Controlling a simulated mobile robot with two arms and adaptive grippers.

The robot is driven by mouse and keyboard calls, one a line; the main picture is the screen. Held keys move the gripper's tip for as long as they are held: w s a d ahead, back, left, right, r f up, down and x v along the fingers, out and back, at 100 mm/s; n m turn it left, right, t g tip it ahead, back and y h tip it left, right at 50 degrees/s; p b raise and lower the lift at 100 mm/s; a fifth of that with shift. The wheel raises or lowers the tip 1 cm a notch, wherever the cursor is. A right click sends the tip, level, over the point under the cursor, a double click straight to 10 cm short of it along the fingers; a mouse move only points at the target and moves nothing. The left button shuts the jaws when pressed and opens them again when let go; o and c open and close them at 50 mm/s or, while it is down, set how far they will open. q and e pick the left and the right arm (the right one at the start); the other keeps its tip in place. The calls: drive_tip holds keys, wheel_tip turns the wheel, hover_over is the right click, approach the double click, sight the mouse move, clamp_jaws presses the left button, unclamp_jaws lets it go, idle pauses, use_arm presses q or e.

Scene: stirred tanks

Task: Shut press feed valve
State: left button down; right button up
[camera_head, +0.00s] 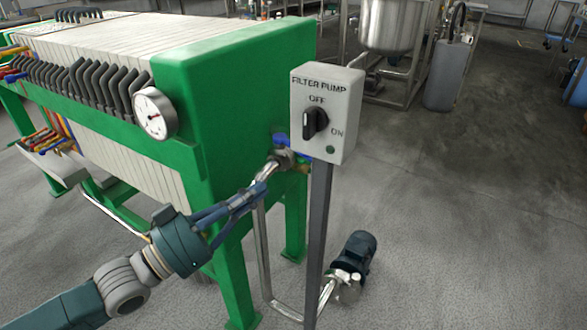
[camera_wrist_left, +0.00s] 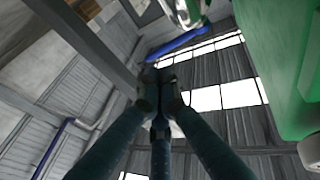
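The press feed valve is on the metal feed pipe (camera_head: 264,240) at the end of the green filter press. Its blue handle (camera_head: 281,140) is partly hidden behind the pump switch box. In the left wrist view the blue handle (camera_wrist_left: 180,44) is a slanted bar below a shiny metal fitting (camera_wrist_left: 187,12). My left gripper (camera_head: 262,187) reaches in from the lower left, with its fingers beside the pipe below the valve. In the wrist view its fingertips (camera_wrist_left: 159,85) are drawn together with nothing visible between them, apparently apart from the handle. My right gripper is out of view.
The filter pump box (camera_head: 327,112) stands on a grey post (camera_head: 319,230) close right of the valve; its black knob (camera_head: 315,123) points to OFF. The green press frame (camera_head: 237,85) with a gauge (camera_head: 155,113) is at left. A pump motor (camera_head: 356,255) sits on the floor. Open floor lies right.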

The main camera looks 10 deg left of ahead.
use_arm(q)
drive_tip(key=x, duration=1)
drive_tip(key=shift+b, duration=0.4)
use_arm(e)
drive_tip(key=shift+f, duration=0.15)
